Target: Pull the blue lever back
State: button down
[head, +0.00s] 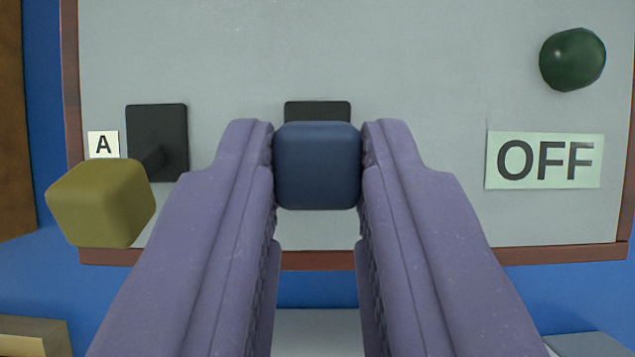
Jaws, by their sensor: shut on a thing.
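The blue lever's knob (317,166) is a dark blue rounded block in the middle of the head view. My gripper (317,168) has its two purple fingers closed on the left and right sides of this knob. A black mounting plate (317,110) shows just above and behind the knob on the grey panel. The lever's shaft is hidden behind the knob.
A yellow knob (100,204) on a black plate (158,130) sticks out at left, near a label "A" (103,145) and my left finger. A green knob (572,59) and an "OFF" sign (545,160) are at right. The grey panel (420,60) has a brown frame.

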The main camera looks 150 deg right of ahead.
jog(key=shift+s+d+f+t+y+b, duration=0.25)
jog(key=shift+s+t+y, duration=0.2)
jog(key=shift+t, duration=0.25)
jog(key=shift+s+d+f+t+y+b, duration=0.15)
jog(key=shift+s+d+t+y+b, duration=0.15)
jog(key=shift+t+y, duration=0.35)
jog(key=c, duration=1)
grip_release()
jog(key=shift+o, duration=0.2)
jog(key=p+v, duration=0.4)
jog(key=v, duration=0.3)
jog(key=shift+s+r, duration=0.25)
jog(key=shift+s, duration=0.05)
jog(key=shift+d, duration=0.1)
